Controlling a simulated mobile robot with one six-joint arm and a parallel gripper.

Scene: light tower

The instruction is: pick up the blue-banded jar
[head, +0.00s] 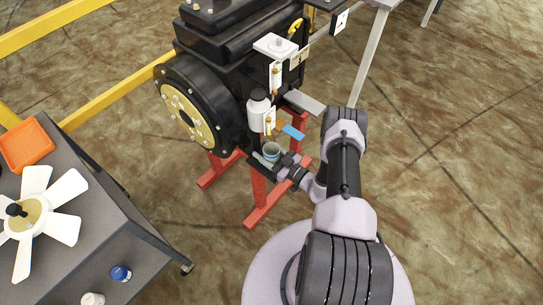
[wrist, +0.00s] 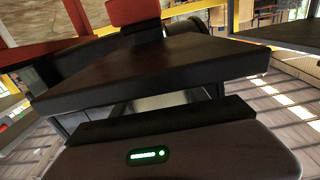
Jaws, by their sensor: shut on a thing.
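A small round jar (head: 271,150) with a bluish-grey band and a dark open-looking top is at the end of my arm in the head view, beside the engine's lower front. My gripper (head: 269,159) is shut on it, with dark fingers around its lower part. The jar's underside is hidden by the fingers. In the wrist view my gripper (wrist: 165,105) shows as broad dark fingers filling the middle. A pale grey surface shows between them, and I cannot tell whether it is the jar.
A black engine (head: 215,75) on a red stand (head: 258,190) is close to my gripper. A blue tag (head: 293,132) hangs just above. A grey cart (head: 105,225) at left holds a white fan, an orange tray (head: 26,146), a blue-capped jar (head: 121,273) and a white one.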

